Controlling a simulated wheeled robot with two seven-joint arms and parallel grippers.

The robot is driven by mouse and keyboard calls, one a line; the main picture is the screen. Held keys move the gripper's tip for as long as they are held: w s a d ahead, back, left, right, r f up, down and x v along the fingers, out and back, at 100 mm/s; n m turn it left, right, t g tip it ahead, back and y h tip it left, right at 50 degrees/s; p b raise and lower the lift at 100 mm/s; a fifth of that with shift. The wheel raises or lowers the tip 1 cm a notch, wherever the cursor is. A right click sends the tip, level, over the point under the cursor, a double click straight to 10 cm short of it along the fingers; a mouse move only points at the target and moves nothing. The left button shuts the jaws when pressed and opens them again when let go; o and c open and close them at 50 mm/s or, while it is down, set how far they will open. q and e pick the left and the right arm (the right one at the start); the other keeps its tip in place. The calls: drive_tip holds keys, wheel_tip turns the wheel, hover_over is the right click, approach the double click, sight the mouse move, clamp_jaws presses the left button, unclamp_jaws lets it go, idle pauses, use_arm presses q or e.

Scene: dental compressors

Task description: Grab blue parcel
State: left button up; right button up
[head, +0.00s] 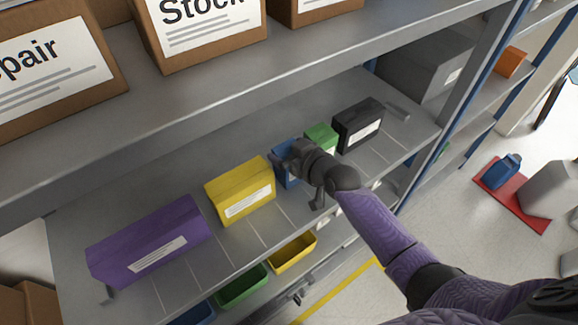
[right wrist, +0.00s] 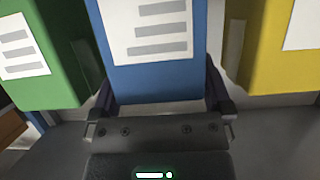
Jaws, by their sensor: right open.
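The blue parcel (head: 282,150) stands on the middle shelf between the yellow and green parcels, partly hidden by my right gripper (head: 293,163). In the right wrist view the blue parcel (right wrist: 155,58) fills the middle, with its white label facing me. My right gripper is open, with one finger on each side of the blue parcel's near end. I cannot tell whether the fingers touch it. My left gripper is not in view.
The yellow parcel (head: 240,190) and green parcel (head: 321,138) stand close on either side. A black parcel (head: 358,124) and a purple parcel (head: 150,240) stand farther out. The upper shelf (head: 230,95) with cardboard boxes overhangs the back. Coloured bins (head: 243,287) sit below.

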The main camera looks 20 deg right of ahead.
drive_tip(key=shift+r, duration=0.1)
drive_tip(key=c, duration=1.1)
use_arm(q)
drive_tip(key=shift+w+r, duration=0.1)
